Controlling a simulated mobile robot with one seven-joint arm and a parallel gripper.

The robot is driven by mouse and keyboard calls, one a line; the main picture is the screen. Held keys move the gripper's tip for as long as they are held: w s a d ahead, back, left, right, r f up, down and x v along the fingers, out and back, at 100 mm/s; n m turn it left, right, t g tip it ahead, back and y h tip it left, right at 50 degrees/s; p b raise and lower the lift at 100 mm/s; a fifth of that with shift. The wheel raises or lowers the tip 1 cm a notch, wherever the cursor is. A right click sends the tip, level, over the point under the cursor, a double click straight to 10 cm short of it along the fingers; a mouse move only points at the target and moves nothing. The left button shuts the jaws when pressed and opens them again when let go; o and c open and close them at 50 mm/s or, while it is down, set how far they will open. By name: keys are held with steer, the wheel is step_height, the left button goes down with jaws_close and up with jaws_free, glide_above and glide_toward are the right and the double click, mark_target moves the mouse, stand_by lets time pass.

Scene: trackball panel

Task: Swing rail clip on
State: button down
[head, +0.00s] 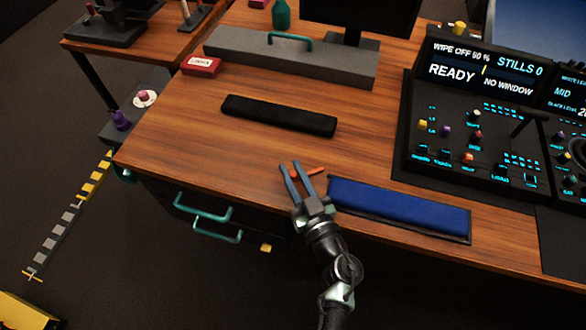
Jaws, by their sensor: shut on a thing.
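My gripper (291,165) is over the front part of the wooden desk, left of the blue pad, with its two dark blue fingers pointing away from me. It is shut on a thin orange-red piece (314,171), which shows between the fingers and sticks out to their right. Most of this piece is hidden by the fingers, and I cannot tell whether it touches the desk. I cannot make out for certain which thing is the rail clip.
A blue pad (400,208) lies right of my gripper, and a black bar (279,115) lies beyond it. A control panel (470,150) stands at right. A grey box with a teal handle (230,47) and a red box (201,66) are farther back. Teal drawer handles (203,213) stick out below the front edge.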

steer(key=shift+f, duration=0.1)
steer(key=c, duration=0.8)
jaws_free()
steer(key=shift+o, duration=0.2)
steer(key=p+v, duration=0.1)
steer(key=v, duration=1.2)
steer(key=shift+p, duration=0.35)
